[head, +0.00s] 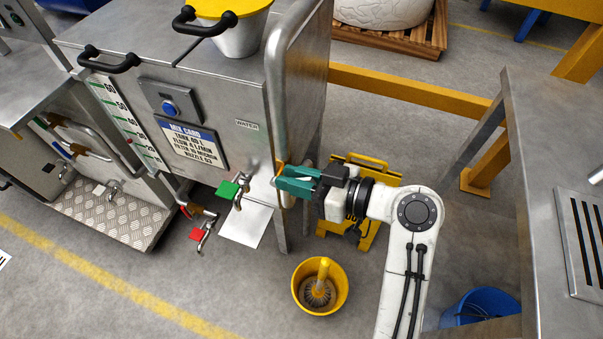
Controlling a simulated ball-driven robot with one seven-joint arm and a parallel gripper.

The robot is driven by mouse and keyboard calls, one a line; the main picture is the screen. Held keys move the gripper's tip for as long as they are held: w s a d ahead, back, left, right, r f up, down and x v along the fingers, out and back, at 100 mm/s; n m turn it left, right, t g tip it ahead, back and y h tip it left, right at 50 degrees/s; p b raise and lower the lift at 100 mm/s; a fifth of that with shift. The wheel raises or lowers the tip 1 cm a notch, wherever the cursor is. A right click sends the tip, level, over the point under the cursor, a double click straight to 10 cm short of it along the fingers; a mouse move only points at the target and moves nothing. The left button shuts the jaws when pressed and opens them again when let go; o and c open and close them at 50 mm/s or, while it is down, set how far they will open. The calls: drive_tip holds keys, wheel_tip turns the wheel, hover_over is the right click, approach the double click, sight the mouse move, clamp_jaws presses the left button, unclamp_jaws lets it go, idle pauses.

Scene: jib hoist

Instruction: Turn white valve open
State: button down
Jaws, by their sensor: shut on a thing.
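My gripper (282,180), with teal fingers, is at the right front corner of the steel tank (215,75), below its "WATER" label. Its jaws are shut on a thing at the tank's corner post. The fingers cover most of that thing; it appears to be the white valve's handle, but its colour and angle cannot be made out. Left of the gripper, a tap with a green handle (228,190) hangs from the tank front. Lower left is a tap with a red handle (197,234). My gripper is apart from both.
A yellow bucket (300,290) with a brush stands on the floor below my arm. A yellow floor sign (368,215) is behind my gripper. A steel table (540,150) stands on the right, with a blue bucket (480,305) beneath. A yellow rail (410,90) runs behind.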

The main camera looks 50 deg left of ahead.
drive_tip(key=r+t+h+p, duration=0.1)
drive_tip(key=p, duration=0.1)
drive_tip(key=a+r+t+h+p, duration=0.1)
drive_tip(key=h+p, duration=0.1)
drive_tip(key=p, duration=0.1)
drive_tip(key=shift+s+a+h, duration=0.15)
drive_tip(key=shift+s+h, duration=0.15)
drive_tip(key=shift+s, duration=0.1)
drive_tip(key=h+p, duration=0.1)
drive_tip(key=a+t+h+p, duration=0.1)
drive_tip(key=p, duration=0.1)
drive_tip(key=shift+s+f, duration=0.1)
drive_tip(key=shift+s, duration=0.15)
drive_tip(key=c, duration=1.1)
unclamp_jaws()
drive_tip(key=shift+w+f, duration=0.1)
